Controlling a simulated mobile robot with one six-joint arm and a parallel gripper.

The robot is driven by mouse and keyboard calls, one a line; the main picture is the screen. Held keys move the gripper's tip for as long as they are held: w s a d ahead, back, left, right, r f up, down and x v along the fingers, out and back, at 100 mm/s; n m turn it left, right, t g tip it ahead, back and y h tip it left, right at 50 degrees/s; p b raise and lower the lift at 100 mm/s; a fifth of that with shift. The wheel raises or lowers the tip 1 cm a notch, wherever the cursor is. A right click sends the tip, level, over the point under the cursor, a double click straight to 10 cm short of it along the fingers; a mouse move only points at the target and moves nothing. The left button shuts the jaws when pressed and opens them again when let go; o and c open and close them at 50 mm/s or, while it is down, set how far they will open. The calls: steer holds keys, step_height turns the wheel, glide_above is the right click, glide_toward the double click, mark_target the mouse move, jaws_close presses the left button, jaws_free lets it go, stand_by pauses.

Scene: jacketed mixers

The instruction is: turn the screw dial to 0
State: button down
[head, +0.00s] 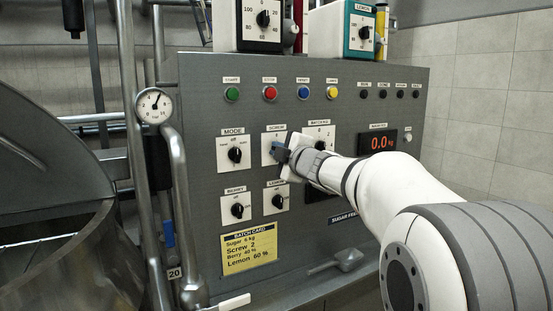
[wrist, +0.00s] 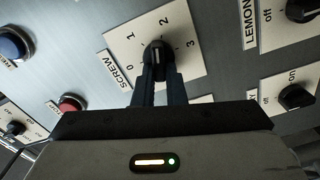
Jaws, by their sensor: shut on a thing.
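The screw dial is a black knob (wrist: 157,52) on a white plate (wrist: 190,65) marked 0, 1, 2 and 3, under a SCREW label. Its pale pointer line appears to face about the 2. My gripper (wrist: 157,72) is shut on the knob, one dark finger on each side. In the head view my gripper (head: 283,150) covers most of the dial, and only part of the SCREW plate (head: 268,141) shows; the knob is hidden there.
The grey panel also holds the MODE dial (head: 235,154), BERRY dial (head: 237,210), LEMON dial (head: 278,201) and several buttons such as the red one (head: 270,93). A yellow batch card (head: 248,250) reads Screw 2. A pipe (head: 180,190) stands at left.

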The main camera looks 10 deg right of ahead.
steer(key=shift+w+d+f+n+b, duration=0.15)
steer(key=shift+f+n+b, duration=0.25)
steer(key=shift+n+b, duration=2.4)
steer(key=shift+d+f+n+b, duration=0.35)
steer(key=shift+n+b, duration=0.9)
steer(key=shift+n, duration=3.1)
steer(key=shift+w+d+f+n+b, duration=0.1)
steer(key=shift+f+n+b, duration=0.4)
steer(key=shift+n+b, duration=2.3)
steer(key=shift+r+n+p, duration=0.1)
steer(key=shift+n+p, duration=0.55)
steer(key=shift+n, duration=0.3)
steer(key=c, duration=1.5)
jaws_free()
steer(key=shift+s+r, duration=0.1)
steer(key=shift+r, duration=0.05)
steer(key=v, duration=0.7)
steer(key=shift+s+d+b, duration=0.15)
steer(key=shift+s+b, duration=0.2)
